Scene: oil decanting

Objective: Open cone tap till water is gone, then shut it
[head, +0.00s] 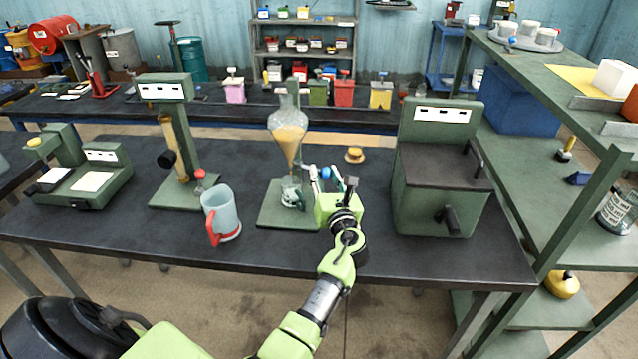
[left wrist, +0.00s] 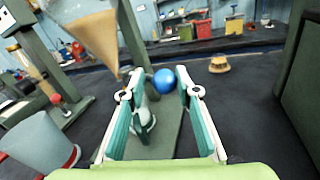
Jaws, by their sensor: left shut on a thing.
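The glass cone (head: 289,138) hangs on a green stand (head: 270,215) with tan, cloudy liquid inside; whether a separate water layer lies at its bottom I cannot tell. Its lower part also shows in the left wrist view (left wrist: 92,38). A blue ball knob (left wrist: 167,81), the tap's handle, is right of the cone's tip. My left gripper (head: 324,178) is shut on this blue knob, its fingertips on either side of it. A small glass vessel (head: 292,192) stands under the cone, partly hidden by the left finger in the wrist view. My right gripper is not in view.
A pale jug with a red handle (head: 222,215) stands left of the cone's stand. A green box machine (head: 440,170) stands to the right. A small yellow-brown lid (head: 355,155) lies behind my gripper. The table's front middle is bare apart from my arm.

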